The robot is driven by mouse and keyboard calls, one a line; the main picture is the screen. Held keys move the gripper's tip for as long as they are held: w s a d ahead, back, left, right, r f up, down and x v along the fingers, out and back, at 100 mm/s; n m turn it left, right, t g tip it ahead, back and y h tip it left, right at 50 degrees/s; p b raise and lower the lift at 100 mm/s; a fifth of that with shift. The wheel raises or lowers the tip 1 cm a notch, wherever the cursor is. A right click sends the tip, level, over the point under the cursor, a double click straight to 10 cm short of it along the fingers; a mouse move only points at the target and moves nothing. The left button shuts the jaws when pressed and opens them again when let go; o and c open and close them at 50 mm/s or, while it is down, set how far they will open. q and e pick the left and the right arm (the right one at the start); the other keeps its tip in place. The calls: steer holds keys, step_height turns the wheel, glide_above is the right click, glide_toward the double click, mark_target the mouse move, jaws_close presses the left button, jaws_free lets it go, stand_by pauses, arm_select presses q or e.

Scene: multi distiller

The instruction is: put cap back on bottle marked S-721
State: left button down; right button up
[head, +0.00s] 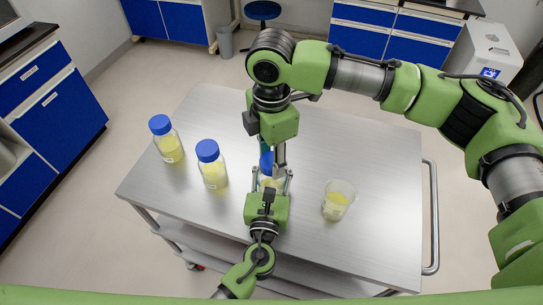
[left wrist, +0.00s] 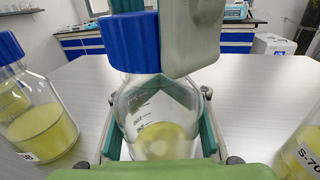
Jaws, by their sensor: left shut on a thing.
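A clear bottle (left wrist: 160,125) with pale yellow liquid stands in the middle of the table, and its label does not show. My left gripper (head: 268,183) is shut around its body from the near side; the fingers show on both sides in the left wrist view. A blue cap (head: 266,161) is held over the bottle's top by my right gripper (head: 273,150), which comes from above. In the left wrist view the cap (left wrist: 132,42) sits left of the bottle's middle and hides the mouth. I cannot tell if it touches the neck.
Two blue-capped bottles (head: 167,143) (head: 212,168) with yellow liquid stand to the left. A container (head: 338,200) of yellow liquid without a cap stands to the right; its partly cut label reads "S-70" in the left wrist view (left wrist: 303,155). The back of the metal table (head: 350,130) is clear.

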steer(key=shift+m, duration=0.9)
steer(key=o, duration=1.3)
step_height(320, 180, up, 12)
arm_select(q)
steer(key=c, duration=1.2)
jaws_free()
steer(key=shift+o, duration=0.2)
